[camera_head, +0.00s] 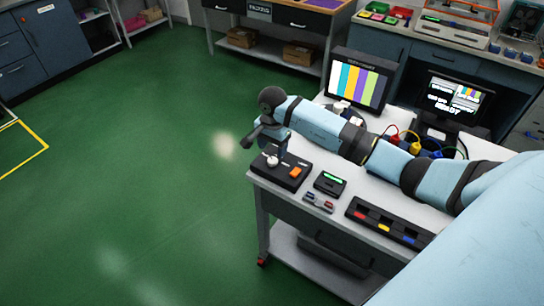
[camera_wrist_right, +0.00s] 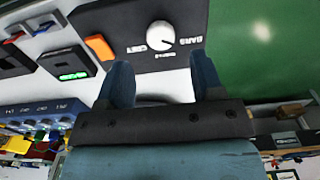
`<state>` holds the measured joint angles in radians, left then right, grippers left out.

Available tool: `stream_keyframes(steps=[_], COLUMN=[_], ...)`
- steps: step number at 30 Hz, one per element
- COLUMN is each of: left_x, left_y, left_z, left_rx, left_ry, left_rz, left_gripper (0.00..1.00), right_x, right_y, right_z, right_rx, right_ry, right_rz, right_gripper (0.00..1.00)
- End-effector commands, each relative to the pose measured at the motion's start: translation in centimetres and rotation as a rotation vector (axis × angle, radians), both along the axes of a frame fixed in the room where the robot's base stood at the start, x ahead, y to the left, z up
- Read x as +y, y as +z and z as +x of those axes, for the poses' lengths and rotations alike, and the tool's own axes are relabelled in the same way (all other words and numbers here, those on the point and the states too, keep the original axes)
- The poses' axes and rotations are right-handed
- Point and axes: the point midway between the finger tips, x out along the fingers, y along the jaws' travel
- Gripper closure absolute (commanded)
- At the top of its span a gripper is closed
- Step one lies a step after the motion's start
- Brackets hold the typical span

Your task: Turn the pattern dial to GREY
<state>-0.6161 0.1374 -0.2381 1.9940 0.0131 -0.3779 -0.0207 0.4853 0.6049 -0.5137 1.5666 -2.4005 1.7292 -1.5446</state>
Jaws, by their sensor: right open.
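The pattern dial (camera_head: 272,162) is a white knob on a black control box (camera_head: 288,180) at the near left corner of the bench. In the right wrist view the dial (camera_wrist_right: 160,34) shows upside-down labels, GREY on the left and BARS on the right; its mark appears to point towards BARS. My right gripper (camera_head: 279,151) hangs just above the dial. In the right wrist view its two fingers (camera_wrist_right: 160,62) are apart and empty, with the dial beyond the gap. The monitor (camera_head: 358,82) shows coloured vertical bars. My left gripper is out of view.
An orange button (camera_head: 295,173) sits beside the dial. A small box with a green display (camera_head: 330,183) and a long tray with coloured pieces (camera_head: 390,222) stand to the right. A second screen (camera_head: 452,98) and coloured cables are behind my arm. Green floor lies open to the left.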

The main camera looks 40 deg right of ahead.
Motion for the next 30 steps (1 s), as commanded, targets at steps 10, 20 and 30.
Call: stream_keyframes(steps=[10, 20, 30], left_x=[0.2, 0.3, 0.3], left_y=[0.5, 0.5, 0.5], left_z=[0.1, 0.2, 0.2], left_rx=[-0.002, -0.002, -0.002], left_ry=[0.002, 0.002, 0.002], left_rz=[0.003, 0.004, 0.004], left_gripper=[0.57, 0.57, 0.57], right_x=[0.0, 0.0, 0.0], right_y=[-4.9, -5.4, -5.4], right_z=[0.0, 0.0, 0.0], right_rx=[0.0, -0.002, -0.002], right_ry=[-0.001, 0.0, 0.0], right_rz=[0.002, 0.001, 0.001], right_gripper=[0.39, 0.39, 0.88])
